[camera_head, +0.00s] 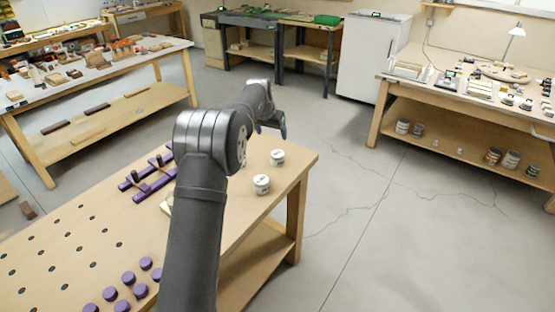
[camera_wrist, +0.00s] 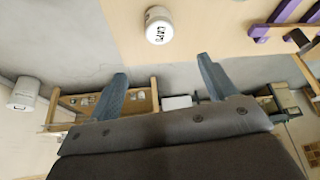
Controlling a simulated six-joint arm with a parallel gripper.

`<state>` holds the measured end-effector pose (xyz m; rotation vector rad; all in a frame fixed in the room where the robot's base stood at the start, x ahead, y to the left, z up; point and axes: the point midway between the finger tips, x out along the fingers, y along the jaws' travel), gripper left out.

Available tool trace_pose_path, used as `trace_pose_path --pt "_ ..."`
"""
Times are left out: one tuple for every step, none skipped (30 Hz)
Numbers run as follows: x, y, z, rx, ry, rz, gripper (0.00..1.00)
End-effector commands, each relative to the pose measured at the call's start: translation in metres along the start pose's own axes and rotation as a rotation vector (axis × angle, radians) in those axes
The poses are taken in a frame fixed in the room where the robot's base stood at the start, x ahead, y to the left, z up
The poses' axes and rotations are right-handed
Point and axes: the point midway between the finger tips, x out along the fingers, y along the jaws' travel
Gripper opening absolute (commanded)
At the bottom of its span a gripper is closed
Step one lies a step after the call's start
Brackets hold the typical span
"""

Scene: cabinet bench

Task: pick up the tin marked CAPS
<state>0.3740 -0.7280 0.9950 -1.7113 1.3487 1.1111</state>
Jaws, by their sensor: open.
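The tin marked CAPS (camera_wrist: 158,24) is a white round tin with dark lettering, near the top middle of the wrist view on the pale wooden bench top. In the head view two white tins stand near the bench's right end, a farther tin (camera_head: 277,158) and a nearer tin (camera_head: 261,185); their lettering is too small to tell which is CAPS. My gripper (camera_wrist: 165,78) is open, its two grey fingers wide apart with nothing between them. The tin lies beyond the fingertips in the wrist view, apart from them. In the head view my gripper (camera_head: 282,126) is partly hidden by my arm.
Purple clamp-like bars (camera_head: 150,182) lie on the bench left of my arm; they also show in the wrist view (camera_wrist: 285,22). Several purple round pieces (camera_head: 128,278) stand at the bench's near end. The bench edge is close to the tins. Other benches stand well apart across open floor.

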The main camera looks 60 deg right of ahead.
Motion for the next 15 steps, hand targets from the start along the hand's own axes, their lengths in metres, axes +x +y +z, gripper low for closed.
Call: trace_pose_path --pt "-0.002 0.000 -0.001 0.003 -0.010 0.004 0.77" --pt "-0.003 0.000 -0.001 0.005 -0.016 0.006 0.77" --pt "-0.002 0.000 -0.001 0.006 -0.020 0.008 0.77" --pt "0.000 0.000 -0.001 0.007 -0.023 0.009 0.77" --pt "0.004 0.000 -0.001 0.007 -0.024 0.009 0.77" --pt "0.009 0.000 0.000 0.007 -0.025 0.010 0.77" --pt "0.015 0.000 0.000 0.007 -0.026 0.010 0.77" --pt "0.021 0.000 0.000 0.007 -0.026 0.010 0.77" --pt "0.029 0.001 0.001 0.007 -0.026 0.010 0.77" --pt "0.036 0.001 0.001 0.007 -0.027 0.010 0.77" --pt "0.042 0.001 0.001 0.007 -0.025 0.010 0.77" --pt "0.050 0.001 0.001 0.007 -0.025 0.010 0.77" --pt "0.056 0.001 0.001 0.007 -0.024 0.010 0.77" --pt "0.062 0.001 0.001 0.007 -0.025 0.010 0.77" --pt "0.070 0.001 0.001 0.007 -0.025 0.010 0.77"
